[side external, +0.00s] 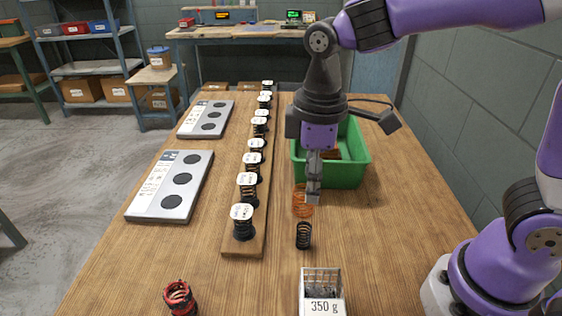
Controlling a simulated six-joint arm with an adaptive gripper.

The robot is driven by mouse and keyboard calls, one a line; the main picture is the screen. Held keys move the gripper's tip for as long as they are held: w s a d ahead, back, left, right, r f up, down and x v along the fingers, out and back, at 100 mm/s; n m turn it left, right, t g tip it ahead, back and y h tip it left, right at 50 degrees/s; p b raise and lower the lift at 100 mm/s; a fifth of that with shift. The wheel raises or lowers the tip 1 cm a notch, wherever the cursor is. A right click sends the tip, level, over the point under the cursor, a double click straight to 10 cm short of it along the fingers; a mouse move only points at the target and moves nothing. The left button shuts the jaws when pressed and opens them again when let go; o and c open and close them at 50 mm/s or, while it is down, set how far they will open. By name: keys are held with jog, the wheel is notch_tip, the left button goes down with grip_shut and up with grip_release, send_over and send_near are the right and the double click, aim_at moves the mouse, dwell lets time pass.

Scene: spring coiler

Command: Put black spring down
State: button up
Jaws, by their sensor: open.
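A black spring (304,235) stands upright on the wooden table, in front of the green bin. An orange spring (303,203) shows just behind and above it in the picture, below my gripper. My gripper (313,196) points down over this spot, a little above and behind the black spring. It is open, with its fingers seen edge-on. The black spring is apart from the fingers. Whether the fingers touch the orange spring cannot be told.
A green bin (353,172) stands behind my gripper. Two grey plates (149,212) lie further left. A 350 g basket (321,293) and a red spring (180,299) are at the front.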

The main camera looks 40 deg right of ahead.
jog(key=s+d+r+m+t, duration=0.3)
jog(key=s+d+m+t, duration=0.2)
jog(key=d+m, duration=0.3)
jog(key=shift+s+d+r+m, duration=0.3)
jog(key=shift+s+d+r, duration=0.15)
jog(key=shift+s, duration=0.15)
dwell(0.6)
